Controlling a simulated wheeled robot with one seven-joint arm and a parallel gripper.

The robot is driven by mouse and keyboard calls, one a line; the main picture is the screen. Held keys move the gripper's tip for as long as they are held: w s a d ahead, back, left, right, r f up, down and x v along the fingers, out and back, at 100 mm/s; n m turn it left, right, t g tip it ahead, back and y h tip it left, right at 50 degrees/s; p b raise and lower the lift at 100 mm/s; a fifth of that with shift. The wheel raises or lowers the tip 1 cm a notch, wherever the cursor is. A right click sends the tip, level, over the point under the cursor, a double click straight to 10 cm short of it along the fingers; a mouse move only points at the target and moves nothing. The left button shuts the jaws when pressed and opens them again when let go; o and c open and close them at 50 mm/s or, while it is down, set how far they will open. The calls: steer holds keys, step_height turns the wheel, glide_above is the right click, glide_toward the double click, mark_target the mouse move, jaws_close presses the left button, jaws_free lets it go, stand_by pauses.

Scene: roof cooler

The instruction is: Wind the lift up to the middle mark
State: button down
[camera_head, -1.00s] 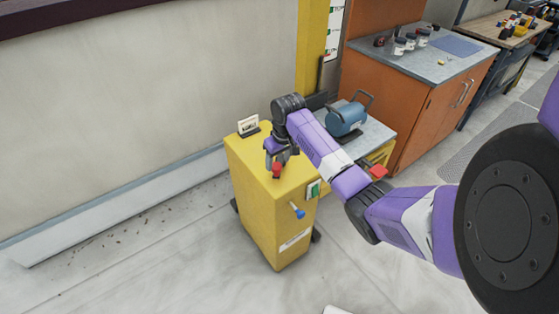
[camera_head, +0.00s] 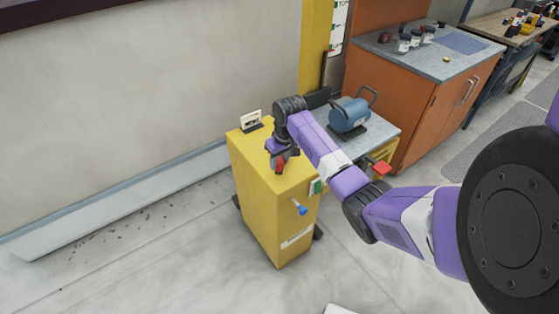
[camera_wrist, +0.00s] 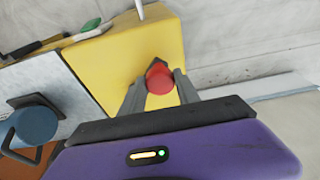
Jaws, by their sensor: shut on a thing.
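The yellow winch box (camera_head: 262,205) stands on the floor, with a red crank knob (camera_head: 280,167) at its top. My gripper (camera_head: 281,158) reaches down over the box top and is shut on the knob. In the wrist view the red knob (camera_wrist: 160,78) sits between the two grey fingers (camera_wrist: 160,90); the crank arm under it is mostly hidden. The lift's grey platform (camera_head: 378,130) is right of the box and carries a blue motor-like unit (camera_head: 348,115). A marked white scale (camera_head: 338,28) runs on the yellow mast behind; I cannot tell which mark the platform is at.
A small white card (camera_head: 250,119) stands on the box's back corner. A blue-tipped lever (camera_head: 301,209) sticks out of its front, and a red knob (camera_head: 382,168) is by the platform. An orange cabinet (camera_head: 415,110) stands right.

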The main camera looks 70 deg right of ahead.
steer(key=shift+s+d+p, duration=0.2)
steer(key=shift+s+p, duration=0.1)
steer(key=shift+s, duration=0.2)
steer(key=shift+s+d+p, duration=0.15)
steer(key=shift+s+p, duration=0.15)
steer(key=shift+s, duration=0.2)
steer(key=shift+s+d, duration=0.1)
steer(key=shift+s, duration=0.1)
steer(key=shift+s+d+p, duration=0.4)
steer(key=shift+s+d, duration=0.15)
steer(key=shift+s, duration=0.3)
steer(key=shift+s+d, duration=0.7)
